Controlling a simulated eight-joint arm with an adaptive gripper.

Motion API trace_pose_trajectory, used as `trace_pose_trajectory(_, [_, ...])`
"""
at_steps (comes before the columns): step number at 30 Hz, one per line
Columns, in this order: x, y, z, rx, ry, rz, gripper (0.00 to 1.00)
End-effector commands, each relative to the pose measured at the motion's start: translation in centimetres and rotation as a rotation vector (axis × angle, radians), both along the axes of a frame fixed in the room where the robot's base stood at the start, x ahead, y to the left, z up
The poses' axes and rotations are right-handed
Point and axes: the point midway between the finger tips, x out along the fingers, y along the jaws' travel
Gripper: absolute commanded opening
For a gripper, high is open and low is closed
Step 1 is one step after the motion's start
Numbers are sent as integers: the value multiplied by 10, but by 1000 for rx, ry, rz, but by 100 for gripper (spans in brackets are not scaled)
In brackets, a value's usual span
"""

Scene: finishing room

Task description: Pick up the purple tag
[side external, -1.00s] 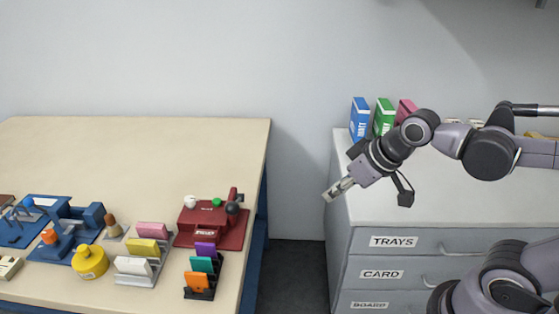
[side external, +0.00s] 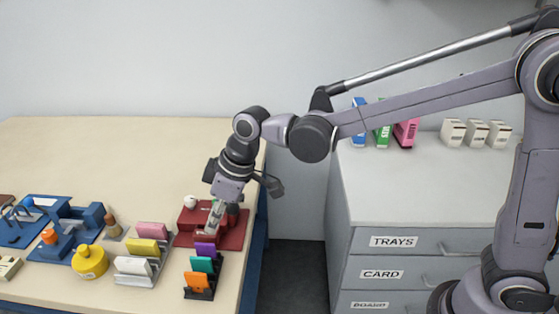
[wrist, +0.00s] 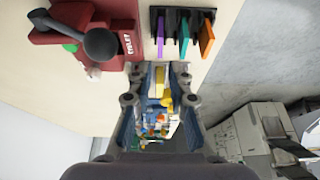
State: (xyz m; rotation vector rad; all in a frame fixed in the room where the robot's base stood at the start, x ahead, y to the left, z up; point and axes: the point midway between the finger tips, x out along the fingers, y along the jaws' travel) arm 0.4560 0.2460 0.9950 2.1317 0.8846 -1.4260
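The purple tag (side external: 205,249) stands upright at the back of a dark rack (side external: 211,282), behind a teal tag (side external: 202,265) and an orange tag (side external: 197,281). In the wrist view the purple tag (wrist: 161,36) is the leftmost of the three, beyond the fingertips. My gripper (side external: 211,228) points down over the bench just behind and above the purple tag, in front of the red machine. In the wrist view my gripper (wrist: 157,68) has its fingers apart, with nothing held between them.
The red machine (side external: 235,240) with its ball-ended lever (wrist: 99,43) stands close behind the rack. A grey rack (side external: 150,277) with pink, yellow and white tags is to its left. A grey drawer cabinet (side external: 400,205) stands right, across a gap.

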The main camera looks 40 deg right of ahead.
Motion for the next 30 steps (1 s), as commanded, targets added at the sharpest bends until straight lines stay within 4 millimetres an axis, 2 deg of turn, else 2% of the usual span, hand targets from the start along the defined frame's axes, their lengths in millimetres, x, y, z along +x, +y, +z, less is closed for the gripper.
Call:
trace_pose_trajectory(9, [12,12,-39,-1,-1,2,19])
trace_pose_trajectory(17, [16,17,-54,-1,-1,1,19])
trace_pose_trajectory(24, [26,27,-81,0,-1,0,19])
trace_pose_trajectory(30, [30,30,-94,0,-1,-1,19])
